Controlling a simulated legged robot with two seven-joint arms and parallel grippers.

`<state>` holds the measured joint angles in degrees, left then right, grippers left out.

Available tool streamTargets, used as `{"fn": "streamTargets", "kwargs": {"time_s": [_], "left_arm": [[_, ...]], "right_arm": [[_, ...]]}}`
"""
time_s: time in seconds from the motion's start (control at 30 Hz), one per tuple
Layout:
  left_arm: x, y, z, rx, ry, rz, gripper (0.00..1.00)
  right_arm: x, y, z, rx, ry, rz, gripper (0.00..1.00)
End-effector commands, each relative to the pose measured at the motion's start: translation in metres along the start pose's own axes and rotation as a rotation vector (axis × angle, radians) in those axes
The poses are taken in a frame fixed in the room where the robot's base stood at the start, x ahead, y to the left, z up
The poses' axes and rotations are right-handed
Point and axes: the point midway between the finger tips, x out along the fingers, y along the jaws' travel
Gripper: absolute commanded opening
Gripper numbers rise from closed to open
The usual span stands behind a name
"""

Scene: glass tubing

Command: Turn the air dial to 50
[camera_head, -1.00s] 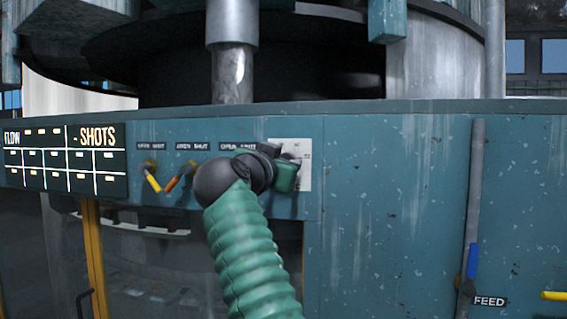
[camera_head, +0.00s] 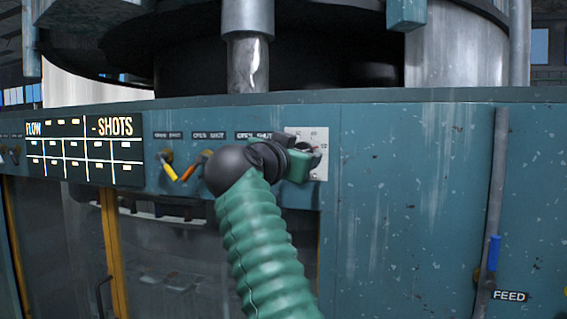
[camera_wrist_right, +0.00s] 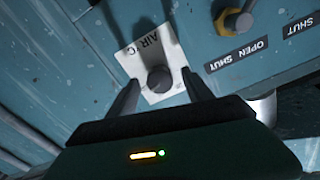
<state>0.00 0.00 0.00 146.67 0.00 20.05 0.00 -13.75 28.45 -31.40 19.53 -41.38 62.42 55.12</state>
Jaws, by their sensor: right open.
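The air dial is a dark round knob (camera_wrist_right: 159,79) on a white plate (camera_wrist_right: 138,60) marked "AIR", seen tilted in the right wrist view. In the head view the plate (camera_head: 321,171) is on the teal panel, partly hidden by my right gripper (camera_head: 312,155). In the wrist view my right gripper (camera_wrist_right: 163,92) is open, with one finger on each side of the knob. I cannot tell whether the fingers touch it. The dial's setting is not readable. My left gripper is not in view.
Left of the dial are valves with a yellow handle (camera_head: 167,168) and an orange handle (camera_head: 191,168). A blue-handled lever (camera_head: 493,254) stands at right near a "FEED" label (camera_head: 510,296). The panel between is clear.

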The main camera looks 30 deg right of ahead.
Motion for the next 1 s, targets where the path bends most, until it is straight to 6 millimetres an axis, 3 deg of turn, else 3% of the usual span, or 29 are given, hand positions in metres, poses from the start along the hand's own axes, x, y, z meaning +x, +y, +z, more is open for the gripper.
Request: {"fn": "streamTargets", "kwargs": {"time_s": [0.2,0.5,0.67,1.0], "left_arm": [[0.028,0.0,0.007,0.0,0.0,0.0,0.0],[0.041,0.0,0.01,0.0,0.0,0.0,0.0],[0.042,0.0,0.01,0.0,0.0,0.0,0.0],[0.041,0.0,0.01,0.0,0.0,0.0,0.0]], "right_arm": [[-0.059,-0.002,0.008,0.002,-0.002,-0.008,0.59],[-0.136,-0.003,0.006,-0.001,-0.004,-0.004,0.59],[-0.151,-0.003,0.005,-0.001,-0.004,-0.001,0.59],[-0.152,-0.003,0.005,-0.002,-0.004,0.0,0.59]]}}
